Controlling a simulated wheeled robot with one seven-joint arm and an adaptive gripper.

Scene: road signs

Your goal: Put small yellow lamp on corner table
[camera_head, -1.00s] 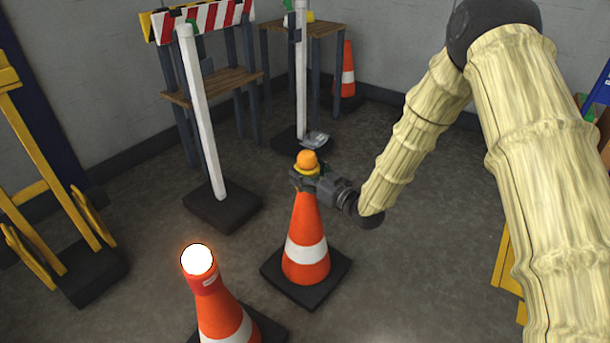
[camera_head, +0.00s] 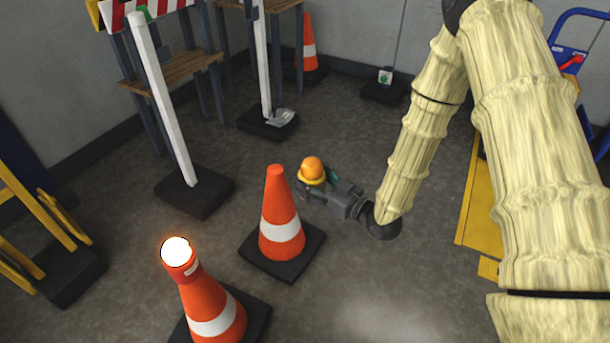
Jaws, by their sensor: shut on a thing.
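The small yellow lamp (camera_head: 312,170) has an orange dome on a yellow base. My gripper (camera_head: 308,188) is shut on it and holds it upright in the air, just right of the middle traffic cone's tip. The corner table (camera_head: 285,8) shows only in part at the top, left of centre, as a wooden top on dark legs. Its far part is cut off by the picture's top edge.
A bare orange cone (camera_head: 280,212) stands left of my gripper. A cone with a glowing white lamp (camera_head: 205,300) stands nearer. White posts (camera_head: 165,100) on black bases and a striped barrier (camera_head: 140,12) stand at the back left. A yellow cart (camera_head: 480,210) is at right.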

